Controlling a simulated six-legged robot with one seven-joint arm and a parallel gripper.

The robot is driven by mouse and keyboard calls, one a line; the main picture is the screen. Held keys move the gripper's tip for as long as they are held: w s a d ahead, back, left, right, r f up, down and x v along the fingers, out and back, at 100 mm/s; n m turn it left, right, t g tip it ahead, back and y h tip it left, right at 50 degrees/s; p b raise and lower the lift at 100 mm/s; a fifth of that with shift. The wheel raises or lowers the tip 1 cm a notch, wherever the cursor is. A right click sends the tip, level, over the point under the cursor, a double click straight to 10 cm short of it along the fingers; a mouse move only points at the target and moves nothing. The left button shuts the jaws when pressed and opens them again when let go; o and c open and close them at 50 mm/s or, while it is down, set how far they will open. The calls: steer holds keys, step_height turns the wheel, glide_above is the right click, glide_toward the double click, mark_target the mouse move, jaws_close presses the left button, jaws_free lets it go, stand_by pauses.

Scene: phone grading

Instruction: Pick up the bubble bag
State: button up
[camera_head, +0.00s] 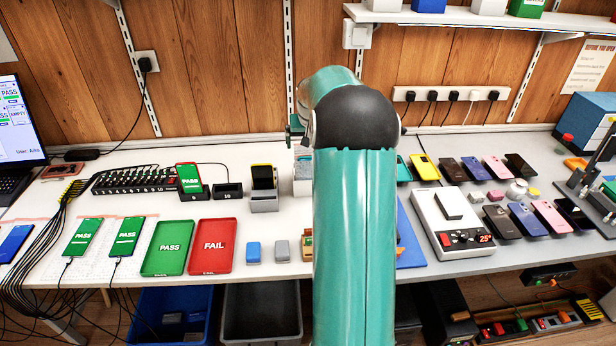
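My teal arm reaches forward over the middle of the bench and covers much of it. Its fingertips are hidden behind the arm's black joint, so I cannot see whether they hold anything. A pale, partly see-through item (302,172) shows just left of the arm, towards the back of the bench. It may be the bubble bag, but it is too small and too covered to be sure.
Several phones lie at right. Cables hang at left; a shelf (470,18) is above.

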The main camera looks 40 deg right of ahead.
mark_target(309, 176)
steer(key=x, duration=1.3)
steer(key=shift+f, duration=0.4)
steer(key=shift+s+d, duration=0.1)
steer(key=shift+c, duration=0.2)
steer(key=c, duration=1)
